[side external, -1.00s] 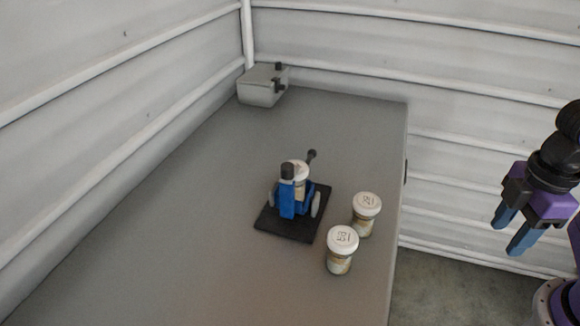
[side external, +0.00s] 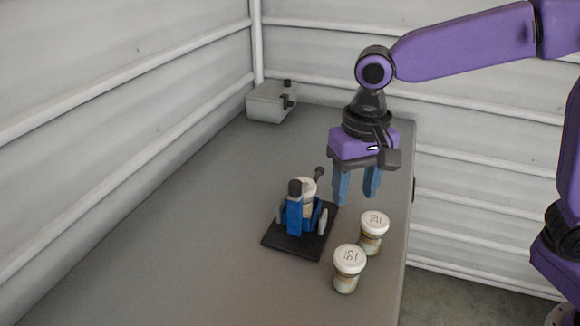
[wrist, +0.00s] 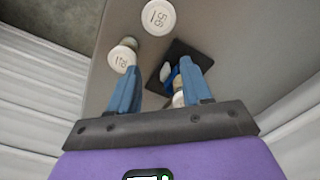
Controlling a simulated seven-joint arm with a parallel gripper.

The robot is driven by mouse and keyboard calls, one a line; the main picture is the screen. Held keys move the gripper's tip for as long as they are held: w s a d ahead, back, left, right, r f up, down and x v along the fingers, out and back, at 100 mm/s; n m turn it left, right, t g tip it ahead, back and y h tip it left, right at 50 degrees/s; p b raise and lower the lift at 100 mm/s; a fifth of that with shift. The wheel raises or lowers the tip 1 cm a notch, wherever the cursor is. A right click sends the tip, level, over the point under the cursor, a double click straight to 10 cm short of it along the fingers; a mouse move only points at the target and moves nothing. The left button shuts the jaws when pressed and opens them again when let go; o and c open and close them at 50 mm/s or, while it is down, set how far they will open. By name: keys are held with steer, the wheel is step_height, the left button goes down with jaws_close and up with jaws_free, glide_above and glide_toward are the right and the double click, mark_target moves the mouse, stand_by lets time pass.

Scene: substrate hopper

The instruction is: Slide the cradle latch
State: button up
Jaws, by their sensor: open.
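The cradle (side external: 298,216) is a blue holder on a black base plate (side external: 290,244), with dark knobs at its top and back. A white-lidded jar (side external: 308,188) sits in it. The cradle also shows between my fingers in the wrist view (wrist: 172,77), partly hidden by the right finger. I cannot make out which part is the latch. My gripper (side external: 356,200) has blue fingers, is open and empty, and hangs pointing down above the table, behind and right of the cradle. It touches nothing that I can see.
Two loose white-lidded jars stand right of the cradle: one nearer the front (side external: 348,268) and one behind it (side external: 372,234). A grey box (side external: 270,102) with dark fittings sits at the table's far end. The table's (side external: 190,230) left side is clear.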

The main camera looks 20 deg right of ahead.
mark_target(295, 183)
steer(key=w+a+m, duration=0.1)
steer(key=w+m, duration=0.1)
steer(key=w, duration=0.2)
steer(key=w+a+m, duration=0.2)
steer(key=w+m, duration=0.1)
steer(key=w, duration=0.1)
steer(key=w+a+m, duration=0.2)
steer(key=w+m, duration=0.1)
steer(key=w, duration=0.1)
steer(key=shift+f, duration=0.35)
step_height(295, 183, down, 3)
steer(key=shift+s+a+r, duration=0.1)
steer(key=shift+f, duration=1.05)
steer(key=c, duration=0.7)
